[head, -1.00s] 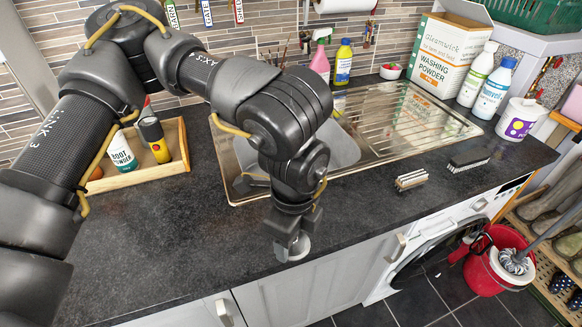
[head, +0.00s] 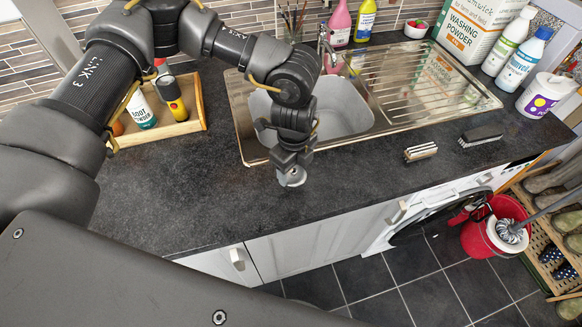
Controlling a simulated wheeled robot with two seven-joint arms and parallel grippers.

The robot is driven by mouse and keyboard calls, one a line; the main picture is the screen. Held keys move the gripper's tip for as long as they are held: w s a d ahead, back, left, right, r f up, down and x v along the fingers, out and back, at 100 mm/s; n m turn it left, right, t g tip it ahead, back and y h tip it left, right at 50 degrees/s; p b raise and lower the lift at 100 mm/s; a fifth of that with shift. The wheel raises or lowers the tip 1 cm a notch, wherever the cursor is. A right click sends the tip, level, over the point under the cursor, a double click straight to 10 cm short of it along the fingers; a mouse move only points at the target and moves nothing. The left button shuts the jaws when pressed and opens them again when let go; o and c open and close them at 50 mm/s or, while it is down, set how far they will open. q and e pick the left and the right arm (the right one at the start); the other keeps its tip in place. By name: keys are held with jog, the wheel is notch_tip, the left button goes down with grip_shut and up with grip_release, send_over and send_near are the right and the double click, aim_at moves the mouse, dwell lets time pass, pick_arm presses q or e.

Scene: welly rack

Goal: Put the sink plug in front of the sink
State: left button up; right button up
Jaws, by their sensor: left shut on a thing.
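The sink plug (head: 292,179) is a small pale grey disc in front of the sink, at the counter's front part. My left gripper (head: 291,169) is above it, pointing down and shut on it. Whether the plug touches the worktop is hard to tell. The sink (head: 340,108) is a steel unit with a grey basin, just behind the gripper. My right gripper is not in view.
A wooden tray (head: 188,127) with bottles stands left of the sink. Two brushes, one pale (head: 420,152) and one black (head: 481,136), lie right of the gripper. The dark worktop (head: 190,205) is clear at the front left. A red bucket (head: 490,226) stands on the floor.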

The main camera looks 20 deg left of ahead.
aim_at(291, 175)
pick_arm(q)
jog(key=shift+w+a+f, duration=0.2)
jog(key=shift+w+f, duration=0.2)
jog(key=shift+f, duration=0.15)
jog(key=shift+w+a+f, duration=0.2)
jog(key=shift+w+f, duration=0.15)
jog(key=shift+f, duration=0.15)
notch_tip(291, 175, down, 3)
jog(key=shift+w+a+p, duration=0.1)
jog(key=shift+p, duration=0.55)
jog(key=shift+f, duration=0.25)
jog(key=shift+f, duration=0.2)
jog(key=o, duration=1)
jog(key=shift+r, duration=0.1)
